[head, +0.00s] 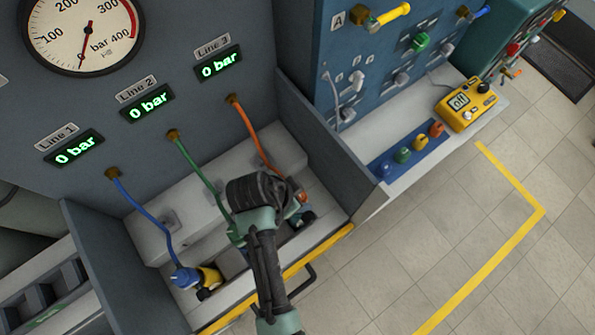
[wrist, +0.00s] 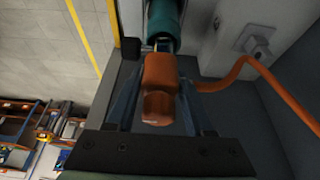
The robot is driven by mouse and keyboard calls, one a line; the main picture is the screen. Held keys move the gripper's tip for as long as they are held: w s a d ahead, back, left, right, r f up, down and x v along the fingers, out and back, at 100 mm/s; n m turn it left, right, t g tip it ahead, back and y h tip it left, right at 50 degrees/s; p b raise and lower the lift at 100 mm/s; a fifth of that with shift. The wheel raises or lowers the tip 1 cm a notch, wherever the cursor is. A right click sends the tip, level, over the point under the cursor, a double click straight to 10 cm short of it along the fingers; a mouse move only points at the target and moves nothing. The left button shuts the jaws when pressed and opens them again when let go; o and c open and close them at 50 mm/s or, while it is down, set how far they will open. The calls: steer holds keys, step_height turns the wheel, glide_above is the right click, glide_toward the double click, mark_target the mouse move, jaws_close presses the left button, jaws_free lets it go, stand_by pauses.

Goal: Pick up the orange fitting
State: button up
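The orange fitting (wrist: 158,88) lies between the two fingers of my gripper (wrist: 159,92) in the wrist view. Its far end meets a teal cylinder (wrist: 164,20). An orange hose (wrist: 238,72) runs from the fitting's right side. I cannot tell whether the fingers touch the fitting or leave a small gap. In the head view my gripper (head: 291,206) is low in the bench recess, and my arm hides much of it. A bit of the orange fitting (head: 304,198) shows just right of it. The orange hose (head: 258,140) leads up to the Line 3 port.
A blue hose (head: 143,208) ends in a blue fitting (head: 184,277) at the recess's lower left. A green hose (head: 193,160) runs behind my arm. A grey side wall (head: 318,150) bounds the recess at right. A blue strip with coloured fittings (head: 383,168) lies beyond it.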

jaws_close()
steer(key=shift+r, duration=0.15)
step_height(320, 180, up, 10)
steer(key=shift+f+b, duration=0.1)
steer(key=shift+b, duration=0.8)
